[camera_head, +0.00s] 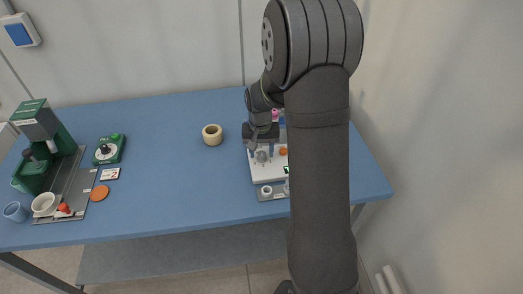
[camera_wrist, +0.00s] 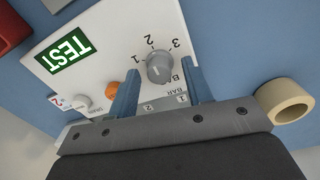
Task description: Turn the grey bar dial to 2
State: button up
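The grey bar dial (camera_wrist: 160,66) is a round knob on a white panel (camera_wrist: 110,35), with the printed numbers 1, 2 and 3 around it and the word BAR beside it. A pale mark shows on the knob, but I cannot tell surely which number it points to. In the head view the dial (camera_head: 261,156) sits just below my gripper (camera_head: 262,149). In the wrist view my gripper (camera_wrist: 161,76) is open, its two blue fingers on either side of the knob with gaps visible. I cannot tell how far down they reach.
An orange button (camera_wrist: 113,91), a smaller grey knob (camera_wrist: 83,101) and a green TEST label (camera_wrist: 63,50) are on the panel. A tape roll (camera_head: 212,134) lies left of it. A green machine (camera_head: 40,130) and cups stand far left. The blue table's middle is clear.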

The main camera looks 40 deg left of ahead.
aim_at(260, 153)
notch_tip(260, 153, up, 17)
jog(key=shift+s+a+r, duration=0.15)
jog(key=shift+r, duration=0.05)
dwell(0.5)
jog(key=shift+f, duration=0.1)
dwell(0.3)
jog(key=f, duration=1.7)
jog(key=shift+d+f, duration=0.15)
jog(key=shift+d, duration=0.05)
